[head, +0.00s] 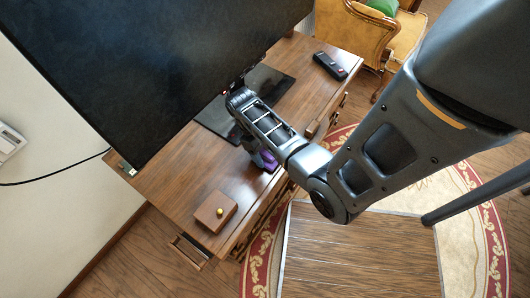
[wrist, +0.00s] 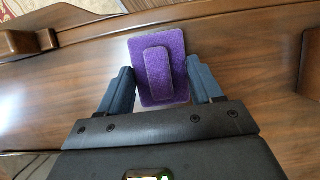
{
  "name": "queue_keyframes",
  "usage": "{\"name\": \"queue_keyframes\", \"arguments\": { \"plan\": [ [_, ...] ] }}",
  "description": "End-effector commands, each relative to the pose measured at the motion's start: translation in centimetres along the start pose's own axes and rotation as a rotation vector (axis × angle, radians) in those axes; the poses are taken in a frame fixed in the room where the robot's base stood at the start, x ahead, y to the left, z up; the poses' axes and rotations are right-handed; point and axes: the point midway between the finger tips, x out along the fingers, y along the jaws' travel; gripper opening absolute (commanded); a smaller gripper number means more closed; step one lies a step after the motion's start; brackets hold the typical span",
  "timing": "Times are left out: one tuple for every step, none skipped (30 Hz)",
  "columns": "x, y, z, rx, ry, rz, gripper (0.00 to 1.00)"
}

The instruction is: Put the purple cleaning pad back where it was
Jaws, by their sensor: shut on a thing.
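The purple cleaning pad (wrist: 178,48) is a flat rounded rectangle with a raised grip block on top. In the wrist view it lies between the two fingers of my gripper (wrist: 160,88), which are shut on it. In the head view the purple pad (head: 265,159) shows partly under my gripper (head: 258,150), low over or on the wooden desk (head: 170,170). My arm hides part of it. I cannot tell whether the pad touches the desktop.
A large black screen (head: 150,60) stands over the desk, with a dark base (head: 225,118). A wooden box with a yellow knob (head: 214,210) sits near the front corner. A black handset (head: 330,66) lies at the far end. An armchair (head: 360,35) stands beyond.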

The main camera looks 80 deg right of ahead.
Motion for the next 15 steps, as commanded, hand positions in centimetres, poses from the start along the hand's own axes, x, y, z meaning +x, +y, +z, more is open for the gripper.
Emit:
{"name": "queue_keyframes", "arguments": {
  "plan": [
    [0.40,0.01,-0.14,0.001,-0.001,-0.001,0.36],
    [0.54,0.01,-0.18,0.001,-0.001,-0.001,0.36],
    [0.62,0.02,-0.22,0.001,-0.001,0.000,0.36],
    [0.63,0.03,-0.24,0.001,0.000,0.000,0.36],
    [0.62,0.03,-0.24,0.001,0.000,0.000,0.36],
    [0.60,0.04,-0.24,0.001,0.000,0.000,0.36],
    [0.60,0.04,-0.24,0.001,0.000,0.000,0.36],
    [0.59,0.04,-0.24,0.001,0.000,0.000,0.36],
    [0.59,0.04,-0.24,0.001,0.000,0.000,0.36],
    [0.61,0.04,-0.24,0.001,0.000,0.000,0.36],
    [0.67,0.04,-0.26,0.001,0.000,0.000,0.36],
    [0.78,0.04,-0.31,0.000,0.000,0.000,0.36],
    [0.87,0.04,-0.36,0.000,0.000,0.000,0.36],
    [0.94,0.04,-0.39,0.000,0.001,0.000,0.36],
    [1.03,0.04,-0.44,0.000,0.001,0.000,0.36]
  ]
}}
